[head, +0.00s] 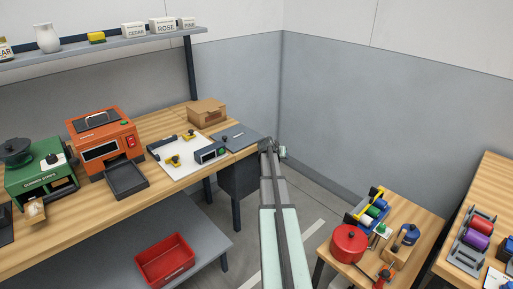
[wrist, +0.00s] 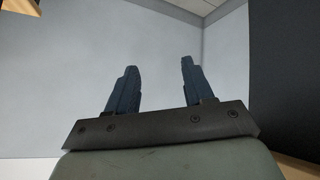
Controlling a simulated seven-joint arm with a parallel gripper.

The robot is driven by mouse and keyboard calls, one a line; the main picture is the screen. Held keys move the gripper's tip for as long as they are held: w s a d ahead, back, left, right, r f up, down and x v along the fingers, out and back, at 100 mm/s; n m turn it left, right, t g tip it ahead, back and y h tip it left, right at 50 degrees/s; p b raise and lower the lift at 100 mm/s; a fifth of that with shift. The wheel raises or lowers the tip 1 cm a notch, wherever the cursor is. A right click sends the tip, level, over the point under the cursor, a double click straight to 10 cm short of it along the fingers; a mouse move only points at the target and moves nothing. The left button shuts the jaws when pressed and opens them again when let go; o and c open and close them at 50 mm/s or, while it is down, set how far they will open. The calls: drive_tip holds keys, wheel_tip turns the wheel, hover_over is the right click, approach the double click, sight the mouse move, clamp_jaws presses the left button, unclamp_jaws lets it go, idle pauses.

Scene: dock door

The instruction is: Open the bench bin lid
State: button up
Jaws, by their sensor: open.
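A dark grey flat panel (head: 238,136), which looks like the bench bin lid, lies level at the right end of the long wooden bench. A small dark knob stands near its left side. A dark box-like body (head: 238,178) shows below the bench end; my arm partly covers the view beside it. My gripper (head: 272,146) is just right of the panel's right edge; whether it touches is unclear. In the wrist view my gripper (wrist: 156,68) is open, with nothing between its two fingers.
A cardboard box (head: 207,112) stands behind the panel, and a white board with yellow parts (head: 185,157) lies left of it. An orange machine (head: 104,140) is farther left. A dark surface (wrist: 287,75) fills the right of the wrist view. A small table (head: 410,262) stands right of my arm.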

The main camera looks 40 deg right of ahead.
idle(0.3)
drive_tip(key=s+a+f+n+g+y, duration=0.25)
drive_tip(key=s+a+f, duration=0.55)
drive_tip(key=a, duration=0.6)
drive_tip(key=s+a+f+n+g+y, duration=0.1)
drive_tip(key=s+a+f+y, duration=0.4)
drive_tip(key=a+f, duration=0.7)
drive_tip(key=s+a+f+n+g+y, duration=0.2)
drive_tip(key=s+a+f, duration=0.6)
drive_tip(key=a, duration=0.7)
drive_tip(key=s+a+f+n+g, duration=0.2)
drive_tip(key=s+a+f, duration=0.2)
drive_tip(key=s+a, duration=0.6)
drive_tip(key=s+a+f+n+g, duration=0.2)
drive_tip(key=s+a+f+n, duration=0.1)
drive_tip(key=s+a, duration=0.7)
drive_tip(key=shift+s+a+f+h, duration=0.45)
drive_tip(key=shift+a+f, duration=0.15)
drive_tip(key=shift+f, duration=0.2)
